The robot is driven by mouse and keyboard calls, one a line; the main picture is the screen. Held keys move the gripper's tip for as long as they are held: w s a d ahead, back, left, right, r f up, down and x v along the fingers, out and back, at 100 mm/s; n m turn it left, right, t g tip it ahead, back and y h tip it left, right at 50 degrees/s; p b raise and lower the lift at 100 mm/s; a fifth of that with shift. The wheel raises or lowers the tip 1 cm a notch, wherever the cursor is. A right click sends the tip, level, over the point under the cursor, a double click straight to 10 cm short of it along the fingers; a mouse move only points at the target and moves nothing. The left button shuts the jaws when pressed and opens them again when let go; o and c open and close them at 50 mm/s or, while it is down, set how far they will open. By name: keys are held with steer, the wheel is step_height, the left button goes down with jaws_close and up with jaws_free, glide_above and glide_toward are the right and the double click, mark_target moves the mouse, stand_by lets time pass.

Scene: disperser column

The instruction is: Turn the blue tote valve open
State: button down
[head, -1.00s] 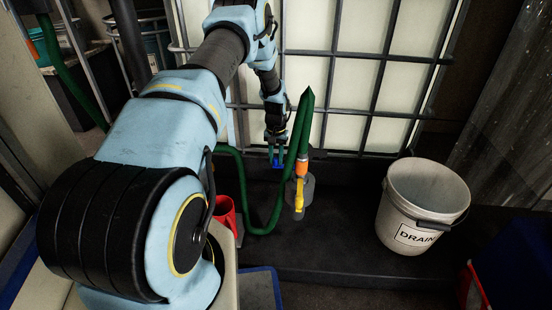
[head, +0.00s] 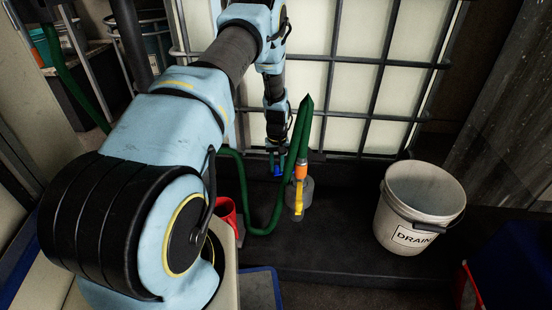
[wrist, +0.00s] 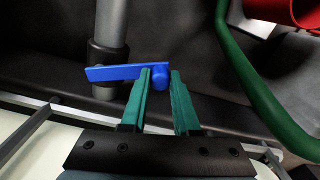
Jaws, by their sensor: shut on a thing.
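The blue tote valve handle (wrist: 112,73) is a flat bar with a rounded hub end. In the wrist view it lies roughly crosswise, its free end pointing left. My gripper (wrist: 161,74) has teal fingers, one on each side of the hub end, and it is shut on the handle there. In the head view the gripper (head: 277,164) reaches down in front of the caged tote (head: 347,95), and a small patch of blue handle (head: 279,171) shows at its tip. The valve body is mostly hidden.
A red container (head: 227,212) stands left of the hose.

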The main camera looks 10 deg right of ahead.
steer(key=shift+s, duration=0.15)
steer(key=c, duration=0.6)
jaws_free()
steer(key=shift+c, duration=0.2)
step_height(320, 180, up, 11)
steer(key=p, duration=0.2)
steer(key=shift+f, duration=0.1)
